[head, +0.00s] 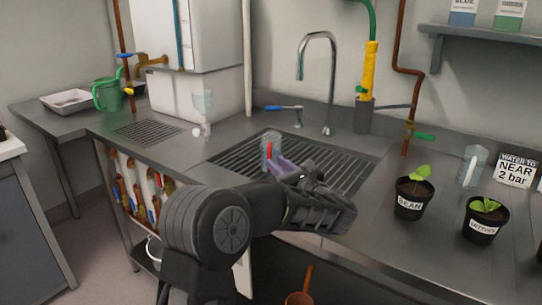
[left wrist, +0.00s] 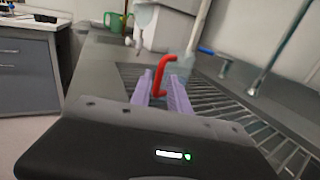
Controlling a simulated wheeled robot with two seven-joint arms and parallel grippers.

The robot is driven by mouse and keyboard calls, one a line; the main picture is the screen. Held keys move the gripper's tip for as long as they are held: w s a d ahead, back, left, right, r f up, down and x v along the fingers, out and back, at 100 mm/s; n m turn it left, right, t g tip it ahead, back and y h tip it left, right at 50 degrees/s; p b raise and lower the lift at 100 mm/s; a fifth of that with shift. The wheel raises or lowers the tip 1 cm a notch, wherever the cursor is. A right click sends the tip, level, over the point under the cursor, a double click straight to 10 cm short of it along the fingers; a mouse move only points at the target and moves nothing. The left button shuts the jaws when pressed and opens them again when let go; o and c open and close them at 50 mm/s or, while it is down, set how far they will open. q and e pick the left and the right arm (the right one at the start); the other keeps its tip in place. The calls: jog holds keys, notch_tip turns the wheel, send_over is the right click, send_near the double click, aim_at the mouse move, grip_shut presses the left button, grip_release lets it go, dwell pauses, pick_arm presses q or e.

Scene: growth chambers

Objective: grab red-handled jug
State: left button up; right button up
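The red-handled jug (head: 265,152) is clear and stands upright on the slatted sink grate (head: 335,166). Its body also shows in the left wrist view (left wrist: 184,64), behind its red handle (left wrist: 166,74). My left gripper (head: 280,165) reaches in at the jug's near side, with purple fingers. In the left wrist view my fingers (left wrist: 162,88) are apart, one on each side of the handle's lower part, with a gap between them. My arm and gripper hide part of the grate. My right gripper is not in view.
A tall faucet (head: 328,90) stands behind the grate. A bean pot (head: 410,195), a lettuce pot (head: 484,220) and another clear jug (head: 472,166) with a pale handle stand right.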

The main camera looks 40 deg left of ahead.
aim_at(269, 170)
pick_arm(q)
jog(key=p+x, duration=0.1)
jog(key=x, duration=0.4)
dwell(0.5)
grip_shut()
dwell(1.3)
